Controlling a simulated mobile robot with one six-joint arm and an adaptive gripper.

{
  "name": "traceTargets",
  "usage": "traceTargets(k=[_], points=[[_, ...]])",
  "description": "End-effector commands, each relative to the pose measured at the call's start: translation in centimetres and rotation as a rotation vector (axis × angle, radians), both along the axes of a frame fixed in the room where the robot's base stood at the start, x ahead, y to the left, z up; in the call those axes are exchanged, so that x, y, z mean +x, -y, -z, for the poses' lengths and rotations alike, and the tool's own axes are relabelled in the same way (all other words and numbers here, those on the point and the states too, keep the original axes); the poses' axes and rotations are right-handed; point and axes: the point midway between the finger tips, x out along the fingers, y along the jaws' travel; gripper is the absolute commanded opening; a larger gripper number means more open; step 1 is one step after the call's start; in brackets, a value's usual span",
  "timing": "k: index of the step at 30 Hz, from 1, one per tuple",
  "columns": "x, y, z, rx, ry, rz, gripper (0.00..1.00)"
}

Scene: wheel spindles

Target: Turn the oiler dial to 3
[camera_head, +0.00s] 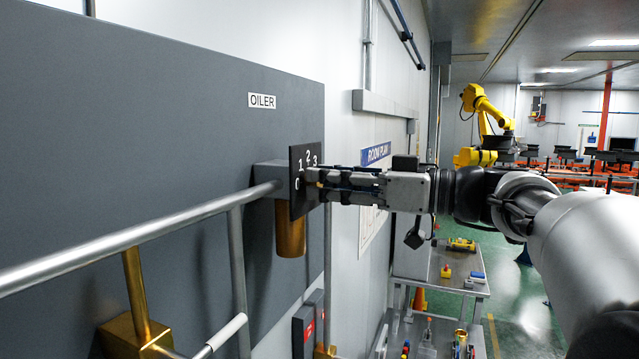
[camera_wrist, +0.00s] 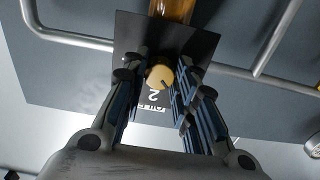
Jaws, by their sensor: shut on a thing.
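The oiler dial is a small yellowish knob (camera_wrist: 159,77) on a black plate (camera_head: 297,160) marked 0, 1, 2 and 3. In the wrist view, which sees the plate upside down, a dark line on the knob points to the lower right, to the right of the numeral 2. I cannot tell exactly which number it meets. My gripper (camera_head: 312,183) reaches the plate from the right, and its fingers (camera_wrist: 158,84) are shut on the knob from both sides. In the head view the fingers hide the knob.
The plate sits on a grey block with a brass cylinder (camera_head: 290,228) below it. A metal handrail (camera_head: 140,235) runs along the grey panel (camera_head: 130,130), which bears an OILER label (camera_head: 262,101). A cart (camera_head: 450,278) with small items stands lower right.

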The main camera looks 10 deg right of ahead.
Motion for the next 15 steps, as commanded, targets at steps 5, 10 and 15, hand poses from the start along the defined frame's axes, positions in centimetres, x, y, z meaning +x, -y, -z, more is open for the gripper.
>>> traceTargets(k=[5, 10, 15], points=[[-0.02, -0.01, 0.07, 0.035, -0.049, 0.000, 0.03], [-0.04, -0.03, 0.11, 0.103, -0.142, 0.000, 0.03], [-0.06, -0.04, 0.08, 0.194, -0.266, 0.000, 0.03]])
